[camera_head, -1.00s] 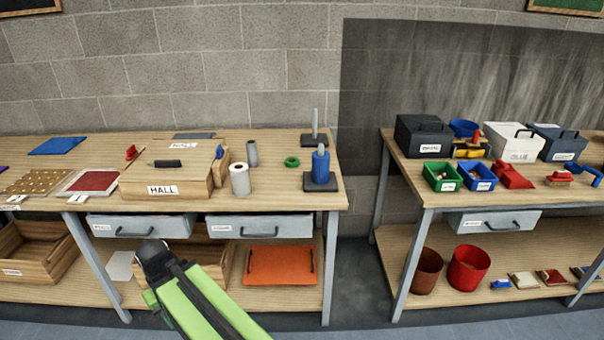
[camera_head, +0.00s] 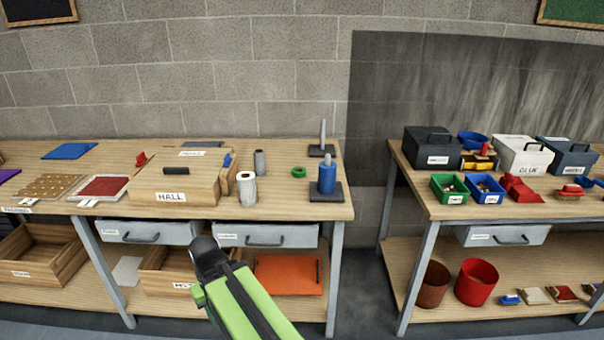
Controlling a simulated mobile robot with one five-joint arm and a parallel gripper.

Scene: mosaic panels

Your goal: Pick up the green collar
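The green collar (camera_head: 299,172) is a small ring lying flat on the left workbench top. It sits between a white cylinder (camera_head: 246,188) on its left and a post with a blue sleeve (camera_head: 327,179) on its right. My green arm reaches up from the bottom of the view. The fingers cannot be made out, so I cannot tell whether my gripper is open or shut.
A grey cylinder (camera_head: 260,162) and an empty post (camera_head: 322,143) stand near the collar. The wooden HALL box (camera_head: 172,197) is to the left. Two grey drawers (camera_head: 265,236) hang under the bench's front edge. A floor gap separates it from the right bench (camera_head: 412,205).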

